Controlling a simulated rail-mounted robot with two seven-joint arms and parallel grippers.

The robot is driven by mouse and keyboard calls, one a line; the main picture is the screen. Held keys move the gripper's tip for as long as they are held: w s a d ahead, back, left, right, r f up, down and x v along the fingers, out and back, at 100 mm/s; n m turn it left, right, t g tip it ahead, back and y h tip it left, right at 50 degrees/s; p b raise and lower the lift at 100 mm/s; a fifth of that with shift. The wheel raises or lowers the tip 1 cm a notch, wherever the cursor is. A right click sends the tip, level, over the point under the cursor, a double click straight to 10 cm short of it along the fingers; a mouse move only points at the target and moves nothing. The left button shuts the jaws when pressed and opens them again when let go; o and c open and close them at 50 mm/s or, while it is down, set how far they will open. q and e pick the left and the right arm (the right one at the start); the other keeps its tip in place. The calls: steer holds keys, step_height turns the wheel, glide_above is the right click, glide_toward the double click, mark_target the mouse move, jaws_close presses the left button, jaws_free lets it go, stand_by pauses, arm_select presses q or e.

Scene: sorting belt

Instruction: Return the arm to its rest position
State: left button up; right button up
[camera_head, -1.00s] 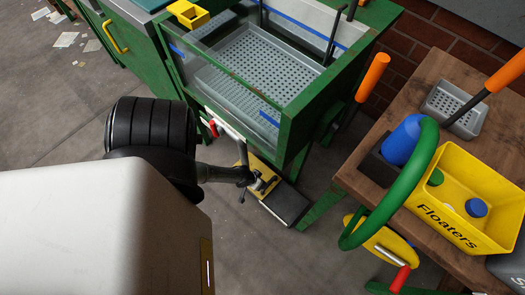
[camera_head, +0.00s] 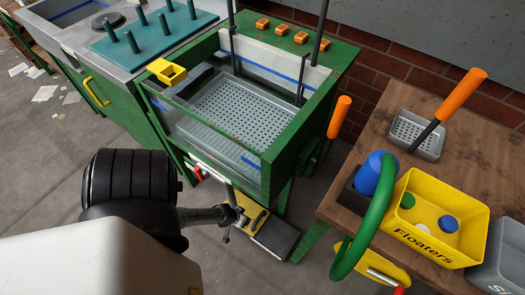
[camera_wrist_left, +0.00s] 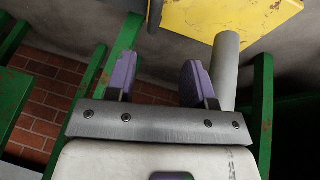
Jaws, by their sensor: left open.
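My left gripper (camera_wrist_left: 158,82) shows in the left wrist view, with its two purple fingers set well apart and nothing between them. A grey round post (camera_wrist_left: 224,70) stands close beside the right finger, and a yellow panel (camera_wrist_left: 225,18) is above it. I cannot tell whether the finger touches the post. In the head view, my arm comes in from the lower left, in front of the green-framed tank (camera_head: 275,172). The fingers cannot be made out there. My right gripper is not in view.
A wooden table (camera_head: 470,160) on the right holds a yellow Floaters bin (camera_head: 425,243), a blue cylinder, a green loop and a grey perforated scoop (camera_head: 418,135). A perforated grey tray (camera_head: 235,112) sits in the tank. A yellow-and-black pedal unit (camera_head: 275,238) is on the floor below.

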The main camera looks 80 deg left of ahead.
arm_select(q)
steer(key=w+d+r+m+g+h, duration=0.1)
steer(key=w+d+r+m, duration=0.3)
steer(key=d+r, duration=0.65)
steer(key=w+d+r+m+h, duration=0.1)
steer(key=w+d+r+m, duration=0.5)
steer(key=r, duration=0.8)
steer(key=s+d+r+p, duration=0.1)
steer(key=s+r+p, duration=0.1)
steer(key=r+p, duration=2.6)
steer(key=s+d+r+p, duration=0.1)
steer(key=s+r+p, duration=0.1)
steer(key=r+p, duration=2.6)
step_height(320, 180, up, 11)
steer(key=shift+s+d+f+m, duration=0.1)
steer(key=shift+s+d+m, duration=0.05)
steer(key=shift+m, duration=0.15)
